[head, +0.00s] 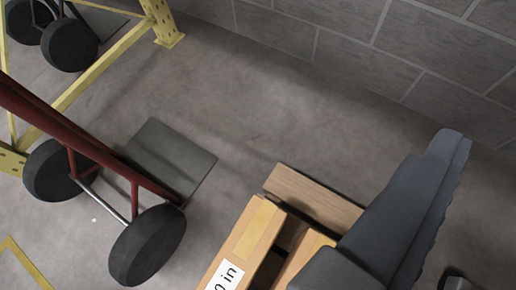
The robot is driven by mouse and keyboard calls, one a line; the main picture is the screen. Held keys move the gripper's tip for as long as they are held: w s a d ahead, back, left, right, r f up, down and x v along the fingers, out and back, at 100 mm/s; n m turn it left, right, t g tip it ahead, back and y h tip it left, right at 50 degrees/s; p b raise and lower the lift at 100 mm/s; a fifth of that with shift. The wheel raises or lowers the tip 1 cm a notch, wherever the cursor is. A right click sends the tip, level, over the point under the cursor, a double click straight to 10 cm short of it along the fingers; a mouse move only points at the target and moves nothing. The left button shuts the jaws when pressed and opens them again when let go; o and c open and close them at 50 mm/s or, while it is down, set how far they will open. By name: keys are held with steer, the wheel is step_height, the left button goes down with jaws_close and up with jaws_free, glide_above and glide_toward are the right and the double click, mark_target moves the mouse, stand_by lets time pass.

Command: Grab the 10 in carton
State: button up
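A brown carton (244,240) stands at the bottom middle of the head view. It has a tan tape strip on top and a white label reading "0 in", cut off by the frame's lower edge, so its full size marking is hidden. A second brown carton (306,255) is just to its right, partly behind my gripper. My gripper (405,210) shows at the lower right as a dark blue-grey shape with a ribbed right edge, in front of the cartons' right side. I cannot tell from this angle whether its fingers are apart. I see nothing held.
A wooden board (312,197) lies beside the cartons. A red hand truck (95,155) with black wheels and a grey toe plate (170,158) is at the left. A yellow rack frame (95,75) stands upper left. A grey block wall (350,40) closes the back. The middle floor is clear.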

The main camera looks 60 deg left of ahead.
step_height(320, 180, down, 13)
steer(key=s+y+p, duration=0.1)
steer(key=g+y+p, duration=0.1)
steer(key=y+p, duration=0.2)
steer(key=p, duration=0.1)
glide_toward(236, 263)
steer(key=b+x, duration=0.3)
steer(key=shift+w+a+f, duration=0.2)
steer(key=shift+w+f, duration=0.05)
steer(key=shift+w, duration=0.05)
steer(key=shift+b+x, duration=1.35)
steer(key=shift+x, duration=0.95)
steer(key=shift+w+f+m, duration=0.1)
steer(key=shift+w+m, duration=0.2)
steer(key=shift+w, duration=0.1)
steer(key=shift+c, duration=0.3)
